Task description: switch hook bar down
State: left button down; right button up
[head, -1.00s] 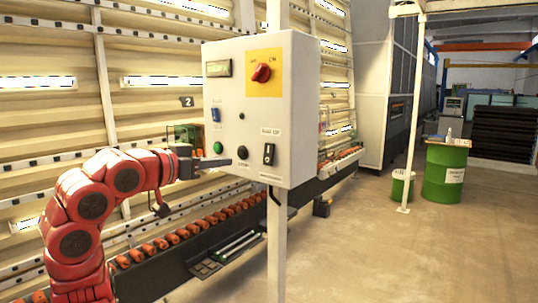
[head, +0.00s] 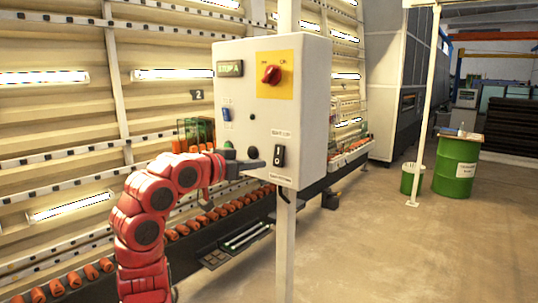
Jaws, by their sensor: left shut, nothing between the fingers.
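The white control box (head: 305,105) stands on a post in the middle of the head view. A black rocker switch (head: 279,156) sits low on its front, with small labels above and below it that are too blurred to read surely. My left gripper (head: 255,164) reaches in from the left at the box's lower front. It is shut and empty, its tip just left of the rocker switch and slightly below its middle. I cannot tell whether the tip touches the box. A black round button (head: 252,152) shows just above the fingers. My right gripper is not in view.
The box also carries a red knob (head: 271,74) on a yellow plate, a lit display (head: 229,69), a blue switch (head: 226,114) and a green button (head: 228,145). Green drums (head: 456,168) stand on the open floor at right.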

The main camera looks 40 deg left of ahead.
aim_at(276, 162)
pick_arm(q)
jog(key=w, duration=0.1)
jog(key=w+p, duration=0.2)
jog(key=w, duration=0.1)
jog(key=shift+w+d+f, duration=0.1)
jog(key=shift+d+f, duration=0.05)
jog(key=shift+f, duration=0.1)
jog(key=shift+w+f, duration=0.25)
jog(key=shift+w, duration=0.35)
